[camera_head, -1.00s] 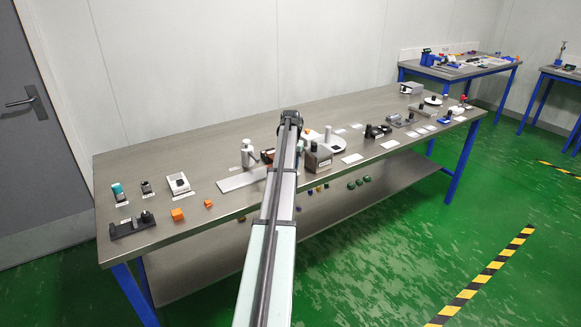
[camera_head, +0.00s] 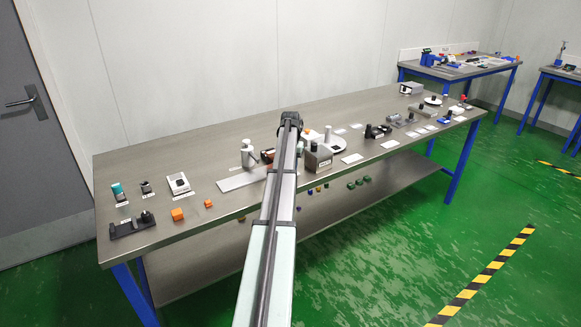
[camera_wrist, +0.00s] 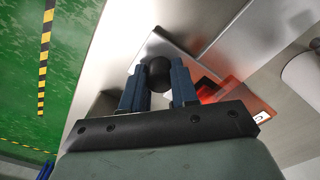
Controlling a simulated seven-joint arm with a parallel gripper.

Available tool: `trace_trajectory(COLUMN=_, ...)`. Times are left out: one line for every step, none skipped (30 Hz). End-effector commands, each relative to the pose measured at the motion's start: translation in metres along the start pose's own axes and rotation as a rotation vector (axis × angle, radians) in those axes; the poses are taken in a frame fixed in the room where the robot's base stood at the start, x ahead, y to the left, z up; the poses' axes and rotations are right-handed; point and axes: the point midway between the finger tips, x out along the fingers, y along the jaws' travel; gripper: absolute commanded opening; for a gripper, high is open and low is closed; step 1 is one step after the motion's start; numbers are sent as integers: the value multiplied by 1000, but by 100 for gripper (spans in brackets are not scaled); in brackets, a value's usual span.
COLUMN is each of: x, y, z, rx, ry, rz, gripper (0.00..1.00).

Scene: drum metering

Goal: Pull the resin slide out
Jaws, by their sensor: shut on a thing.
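In the wrist view my gripper (camera_wrist: 157,80) has its two dark blue fingers on either side of a dark round knob (camera_wrist: 157,68) and is shut on it. The knob sits in front of a silvery metal surface (camera_wrist: 160,46). Whether the knob belongs to the resin slide cannot be read here. An orange-red see-through part (camera_wrist: 228,92) lies right of the fingers, partly hidden by my gripper. In the head view my own arm covers the fingers and knob. A grey block (camera_head: 319,162) with a dark knob on top and a small label stands just right of my arm.
The steel bench (camera_head: 330,110) carries a white handled device (camera_head: 249,153) and a flat pale plate (camera_head: 240,180) left of my arm. Orange cubes (camera_head: 178,214) lie near the front left edge. Several small devices stand at the right. The back strip is clear.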

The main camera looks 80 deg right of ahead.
Motion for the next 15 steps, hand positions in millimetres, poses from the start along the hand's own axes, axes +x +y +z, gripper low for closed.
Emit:
trace_trajectory(x=0, y=0, z=0, rx=0, ry=0, rz=1, gripper=0)
trace_trajectory(x=0, y=0, z=0, rx=0, ry=0, rz=1, gripper=0)
trace_trajectory(x=0, y=0, z=0, rx=0, ry=0, rz=1, gripper=0)
trace_trajectory(x=0, y=0, z=0, rx=0, ry=0, rz=1, gripper=0)
trace_trajectory(x=0, y=0, z=0, rx=0, ry=0, rz=1, gripper=0)
trace_trajectory(x=0, y=0, z=1, rx=0, ry=0, rz=1, gripper=0)
trace_trajectory(x=0, y=-1, z=2, rx=0, ry=0, rz=1, gripper=0)
trace_trajectory(x=0, y=-2, z=3, rx=0, ry=0, rz=1, gripper=0)
trace_trajectory(x=0, y=-5, z=6, rx=0, ry=0, rz=1, gripper=0)
trace_trajectory(x=0, y=-7, z=8, rx=-1, ry=0, rz=1, gripper=0)
trace_trajectory(x=0, y=-9, z=11, rx=-1, ry=0, rz=1, gripper=0)
trace_trajectory(x=0, y=-13, z=15, rx=-2, ry=0, rz=1, gripper=0)
trace_trajectory(x=0, y=-16, z=18, rx=-2, ry=0, rz=1, gripper=0)
trace_trajectory(x=0, y=-20, z=22, rx=-3, ry=0, rz=1, gripper=0)
trace_trajectory(x=0, y=-25, z=28, rx=-3, ry=0, rz=1, gripper=0)
